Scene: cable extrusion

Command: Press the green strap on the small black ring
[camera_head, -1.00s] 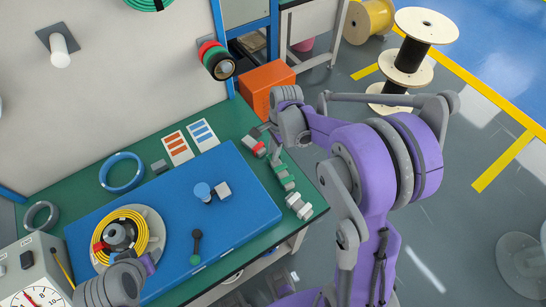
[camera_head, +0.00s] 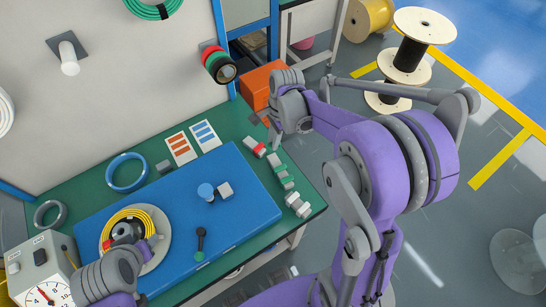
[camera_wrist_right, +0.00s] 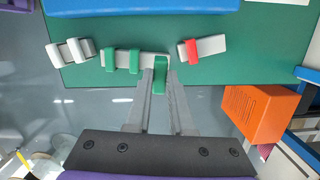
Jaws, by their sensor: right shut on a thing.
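The small dark ring (camera_head: 50,214) lies on the green tabletop at the far left. A green strap (camera_wrist_right: 160,88) is between the fingertips of my right gripper (camera_wrist_right: 160,78) in the right wrist view, and the gripper is shut on it. Two more green straps (camera_wrist_right: 121,61) sit on the white holder just beside it; they also show in the head view (camera_head: 283,176). In the head view my right gripper (camera_head: 264,118) is partly hidden behind its own wrist. My left gripper (camera_head: 152,244) is by the yellow coil; its fingers are too small to judge.
A blue board (camera_head: 235,225) fills the table's middle, with a yellow coil (camera_head: 147,212) on a grey disc. A blue ring (camera_head: 126,172) lies behind it. A red strap (camera_head: 259,150) and white straps (camera_head: 298,204) are at the right edge. An orange box (camera_head: 258,85) stands beyond.

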